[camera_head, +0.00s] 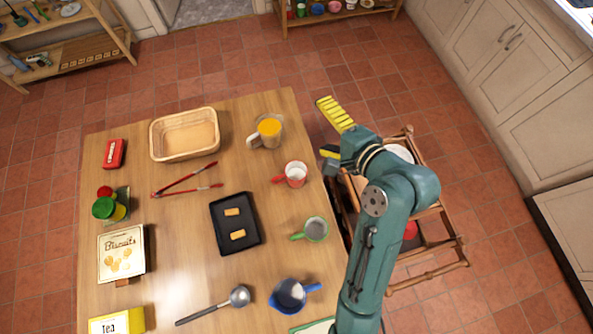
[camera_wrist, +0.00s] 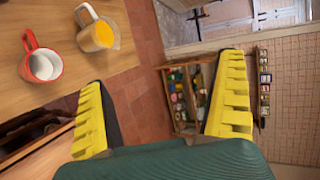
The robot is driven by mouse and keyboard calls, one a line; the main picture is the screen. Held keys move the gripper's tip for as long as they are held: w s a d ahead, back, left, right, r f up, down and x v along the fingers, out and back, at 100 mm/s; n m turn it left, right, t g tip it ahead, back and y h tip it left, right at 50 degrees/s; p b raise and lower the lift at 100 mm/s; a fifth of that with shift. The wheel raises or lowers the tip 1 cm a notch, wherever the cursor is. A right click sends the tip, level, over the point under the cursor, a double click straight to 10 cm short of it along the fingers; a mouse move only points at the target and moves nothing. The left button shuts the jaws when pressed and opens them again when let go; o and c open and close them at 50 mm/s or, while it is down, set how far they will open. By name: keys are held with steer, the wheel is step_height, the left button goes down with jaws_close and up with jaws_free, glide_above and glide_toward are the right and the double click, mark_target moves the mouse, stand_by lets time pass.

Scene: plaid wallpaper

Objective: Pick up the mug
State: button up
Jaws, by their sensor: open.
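A red mug with a white inside (camera_head: 296,174) stands upright near the table's right edge, its handle to the left. It also shows at the left of the wrist view (camera_wrist: 42,66). A green mug (camera_head: 315,229) stands nearer on the table, also with its handle to the left. My gripper (camera_wrist: 165,72) is open and empty, its yellow fingers wide apart. It is past the table's right edge, to the right of the red mug, and touches neither mug. In the head view the wrist partly hides the gripper.
A clear jug of orange liquid (camera_head: 268,130) stands behind the red mug. Red tongs (camera_head: 187,189), a black tray (camera_head: 222,208) and a blue pan (camera_head: 290,295) are also on the wooden table (camera_head: 180,270). A wooden cart (camera_head: 440,240) stands right of the table, partly behind my arm.

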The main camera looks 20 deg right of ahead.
steer(key=s+d+f+m+g+y+b, duration=0.1)
steer(key=s+f+m+b, duration=0.25)
steer(key=f, duration=0.55)
steer(key=s+d+f+m+y+b, duration=0.1)
steer(key=s+f+m+b, duration=0.2)
steer(key=f, duration=0.7)
steer(key=m+y+b, duration=0.2)
steer(key=m+b, duration=0.2)
steer(key=m, duration=0.2)
glide_toward(288, 167)
steer(key=b+x, duration=0.1)
steer(key=x, duration=0.1)
steer(key=b+x, duration=0.4)
steer(key=shift+w+f, duration=0.1)
steer(key=shift+f, duration=0.3)
steer(key=shift+w+a, duration=0.15)
steer(key=shift+w, duration=0.05)
steer(key=shift+r, duration=0.1)
steer(key=c, duration=1.1)
